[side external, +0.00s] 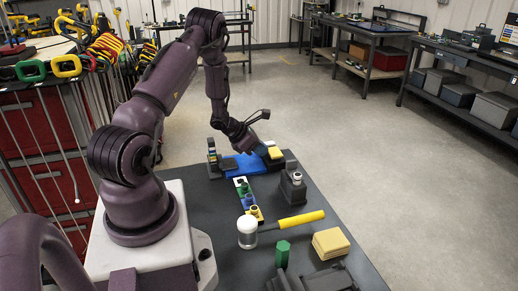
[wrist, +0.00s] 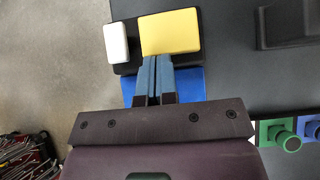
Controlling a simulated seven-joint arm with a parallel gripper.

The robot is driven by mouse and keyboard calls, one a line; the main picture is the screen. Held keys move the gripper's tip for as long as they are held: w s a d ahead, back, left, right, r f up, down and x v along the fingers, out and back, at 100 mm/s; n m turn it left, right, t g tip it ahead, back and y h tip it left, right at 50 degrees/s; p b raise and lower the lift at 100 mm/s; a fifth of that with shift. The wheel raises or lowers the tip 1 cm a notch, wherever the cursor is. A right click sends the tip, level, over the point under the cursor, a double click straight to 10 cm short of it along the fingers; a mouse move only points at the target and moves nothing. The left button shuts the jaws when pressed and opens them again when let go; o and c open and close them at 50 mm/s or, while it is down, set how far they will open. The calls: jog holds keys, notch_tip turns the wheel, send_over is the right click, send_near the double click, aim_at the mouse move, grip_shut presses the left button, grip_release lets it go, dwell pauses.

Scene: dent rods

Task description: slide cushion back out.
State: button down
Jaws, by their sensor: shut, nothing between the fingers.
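A yellow cushion-like block (wrist: 170,32) sits on a dark base at the far end of a blue panel (wrist: 196,82). It also shows in the side external view (side external: 275,153), at the right end of the blue panel (side external: 238,165). A white block (wrist: 116,42) lies on the same dark base, left of the yellow one. My gripper (wrist: 157,60) is shut and empty, its blue-grey fingertips at the near edge of the yellow block. Whether they touch it I cannot tell. The fingers and palm hide part of the blue panel.
Dark stands (side external: 292,187) and (side external: 212,160) flank the panel. A strip with coloured knobs (side external: 243,189) lies in front. Nearer are a white-headed mallet (side external: 247,236) with yellow handle, a green hexagonal piece (side external: 283,253) and stacked yellow pads (side external: 331,243). Bare table lies around them.

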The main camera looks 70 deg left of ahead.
aim_at(278, 149)
jog(key=w, duration=0.4)
jog(key=shift+w, duration=0.4)
jog(key=v, duration=0.9)
jog(key=s+d+r+m+g, duration=0.1)
jog(key=s+d+r+m, duration=0.2)
jog(key=d+r+m, duration=0.5)
jog(key=s+d+r+m+g, duration=0.1)
jog(key=s+d+r+m, duration=0.3)
jog(key=d+r+m, duration=0.4)
jog(key=s+d+r+m+g, duration=0.1)
jog(key=s+d+r+m, duration=0.3)
jog(key=d+r+m, duration=0.5)
jog(key=d+m, duration=0.8)
jog(key=m, duration=0.3)
jog(key=shift+d, duration=0.2)
